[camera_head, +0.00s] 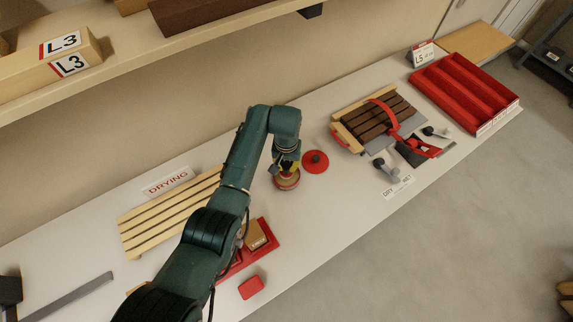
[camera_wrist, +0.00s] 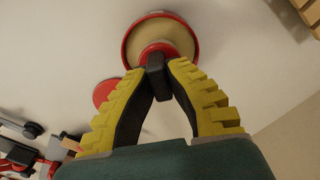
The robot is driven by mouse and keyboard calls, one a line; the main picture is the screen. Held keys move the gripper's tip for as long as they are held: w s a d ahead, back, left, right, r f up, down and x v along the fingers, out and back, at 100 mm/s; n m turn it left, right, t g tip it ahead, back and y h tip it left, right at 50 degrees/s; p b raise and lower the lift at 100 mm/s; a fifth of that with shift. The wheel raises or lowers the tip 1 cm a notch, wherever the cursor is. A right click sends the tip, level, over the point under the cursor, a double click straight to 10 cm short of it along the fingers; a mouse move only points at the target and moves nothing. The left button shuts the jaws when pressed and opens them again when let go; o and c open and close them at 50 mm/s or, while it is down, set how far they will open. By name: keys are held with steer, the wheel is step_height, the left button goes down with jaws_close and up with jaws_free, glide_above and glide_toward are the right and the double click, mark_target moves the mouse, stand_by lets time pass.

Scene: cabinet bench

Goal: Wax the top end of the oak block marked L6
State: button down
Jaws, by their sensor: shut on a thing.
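My gripper (camera_wrist: 160,75) is shut on a dark handle (camera_wrist: 156,68) with a round red base, apparently an applicator. It is over a round red-rimmed tin (camera_wrist: 128,45) with a tan inside; whether the red base touches the tan surface I cannot tell. In the head view my gripper (camera_head: 287,168) is above the same tin (camera_head: 287,182). A light wooden block (camera_head: 257,236) sits in a red holder (camera_head: 262,255) beside my arm, which partly hides the holder. No L6 mark is readable.
A red pad (camera_head: 251,287) lies near the front edge. A strapped slatted assembly (camera_head: 375,118) and red tray (camera_head: 465,90) are at right.

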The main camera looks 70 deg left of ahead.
mark_target(287, 165)
steer(key=shift+f, duration=0.65)
stand_by(1.2)
steer(key=shift+r, duration=0.1)
step_height(287, 165, up, 7)
steer(key=p, duration=0.6)
steer(key=shift+r, duration=0.1)
